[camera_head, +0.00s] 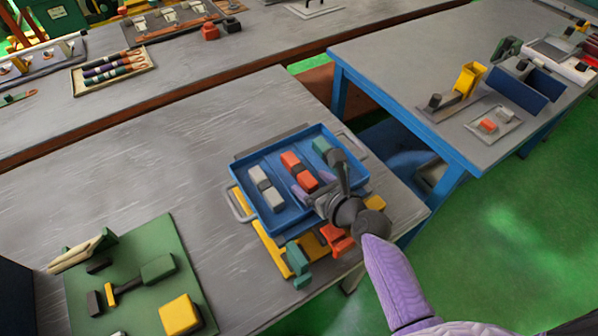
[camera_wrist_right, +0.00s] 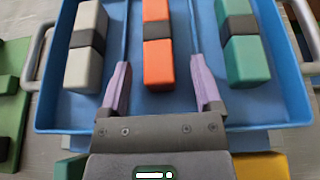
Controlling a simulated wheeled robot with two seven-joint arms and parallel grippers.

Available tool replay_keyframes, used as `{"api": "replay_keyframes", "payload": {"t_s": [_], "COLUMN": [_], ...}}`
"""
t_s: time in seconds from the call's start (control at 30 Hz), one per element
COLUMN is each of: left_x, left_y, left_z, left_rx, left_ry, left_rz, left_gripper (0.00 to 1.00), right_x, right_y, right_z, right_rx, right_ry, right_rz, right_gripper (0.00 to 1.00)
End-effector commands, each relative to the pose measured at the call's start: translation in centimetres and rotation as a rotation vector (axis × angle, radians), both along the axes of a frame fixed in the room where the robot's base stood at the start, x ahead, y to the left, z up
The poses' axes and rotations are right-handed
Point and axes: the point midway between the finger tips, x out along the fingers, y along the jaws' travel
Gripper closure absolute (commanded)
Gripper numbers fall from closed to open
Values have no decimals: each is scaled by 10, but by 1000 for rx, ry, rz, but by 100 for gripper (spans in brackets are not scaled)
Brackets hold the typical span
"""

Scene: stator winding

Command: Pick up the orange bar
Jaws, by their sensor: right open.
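The orange bar (camera_head: 299,171) lies in the blue tray (camera_head: 272,222), between a white bar (camera_head: 266,188) and a teal bar (camera_head: 322,146). Each bar has a dark band around its middle. In the right wrist view the orange bar (camera_wrist_right: 157,45) is upright in the picture, with the white bar (camera_wrist_right: 87,48) to its left and the teal bar (camera_wrist_right: 241,45) to its right. My right gripper (camera_wrist_right: 160,80) is open, its two purple fingers on either side of the orange bar's near end, apart from it. My left gripper is not in view.
The tray has grey side handles (camera_head: 240,205) and sits on a yellow frame (camera_head: 262,238) at the table's corner. Teal and orange blocks (camera_head: 338,240) lie by the tray's near edge. A green board (camera_head: 140,275) with blocks lies left. Bare table (camera_head: 160,150) lies behind.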

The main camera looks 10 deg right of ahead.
Motion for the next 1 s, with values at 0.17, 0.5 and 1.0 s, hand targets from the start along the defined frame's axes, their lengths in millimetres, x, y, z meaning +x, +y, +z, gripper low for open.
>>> {"api": "replay_keyframes", "payload": {"t_s": [0.17, 0.5, 1.0], "left_x": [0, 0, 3], "left_y": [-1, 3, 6], "left_z": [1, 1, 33], "left_rx": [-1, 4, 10], "left_ry": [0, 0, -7], "left_rz": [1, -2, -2], "left_gripper": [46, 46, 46], "right_x": [0, -1, 0], "right_y": [0, 0, 1], "right_z": [1, 1, 46], "right_rx": [0, 0, 3], "right_ry": [0, 0, -5], "right_rz": [0, 0, 0], "right_gripper": [32, 100, 100]}}
